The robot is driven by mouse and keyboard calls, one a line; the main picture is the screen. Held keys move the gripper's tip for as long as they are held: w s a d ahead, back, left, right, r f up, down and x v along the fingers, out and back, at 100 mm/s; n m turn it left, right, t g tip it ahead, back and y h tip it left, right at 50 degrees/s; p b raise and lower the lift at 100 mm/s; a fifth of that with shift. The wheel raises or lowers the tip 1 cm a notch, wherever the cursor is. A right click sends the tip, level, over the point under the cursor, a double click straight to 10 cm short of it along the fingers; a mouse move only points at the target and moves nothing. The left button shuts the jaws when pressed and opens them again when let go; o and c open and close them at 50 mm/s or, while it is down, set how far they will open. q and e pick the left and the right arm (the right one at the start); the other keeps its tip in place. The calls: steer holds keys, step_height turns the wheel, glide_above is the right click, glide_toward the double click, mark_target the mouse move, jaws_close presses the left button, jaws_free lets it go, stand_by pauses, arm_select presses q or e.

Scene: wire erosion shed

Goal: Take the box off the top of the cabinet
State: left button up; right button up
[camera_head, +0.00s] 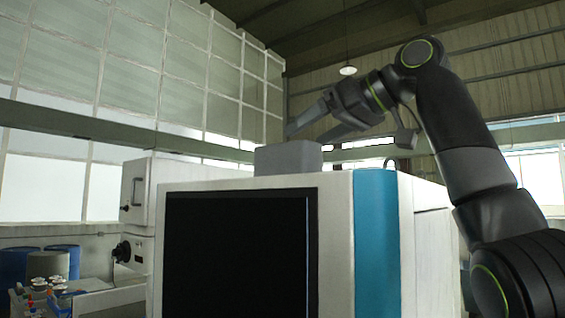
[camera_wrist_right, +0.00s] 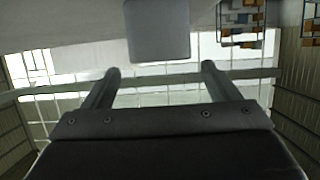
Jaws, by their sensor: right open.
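A plain grey box (camera_head: 288,157) sits on top of the cabinet (camera_head: 335,182), near its front edge. The cabinet is white with a dark front panel and a teal stripe. My right gripper (camera_head: 304,136) is open and empty, just above the box and to its right. In the right wrist view the box (camera_wrist_right: 157,30) appears beyond the fingertips of my right gripper (camera_wrist_right: 159,69). It is narrower than the gap between the fingers, lined up with that gap but not between them. My left gripper is out of view.
A white machine housing (camera_head: 137,190) stands left of the cabinet. Blue drums (camera_head: 62,262) and small items are at the lower left. A shelf with orange and grey items (camera_wrist_right: 240,20) shows in the right wrist view.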

mark_target(297, 144)
steer(key=p+x, duration=0.2)
steer(key=x, duration=0.2)
steer(key=shift+f, duration=0.15)
steer(key=shift+w+a+f, duration=0.15)
steer(key=shift+a, duration=0.05)
steer(key=shift+s+d, duration=0.25)
steer(key=c, duration=0.4)
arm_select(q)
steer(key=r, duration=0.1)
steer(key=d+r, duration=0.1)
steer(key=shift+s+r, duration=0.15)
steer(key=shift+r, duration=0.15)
arm_select(e)
steer(key=shift+a, duration=0.1)
steer(key=c, duration=0.7)
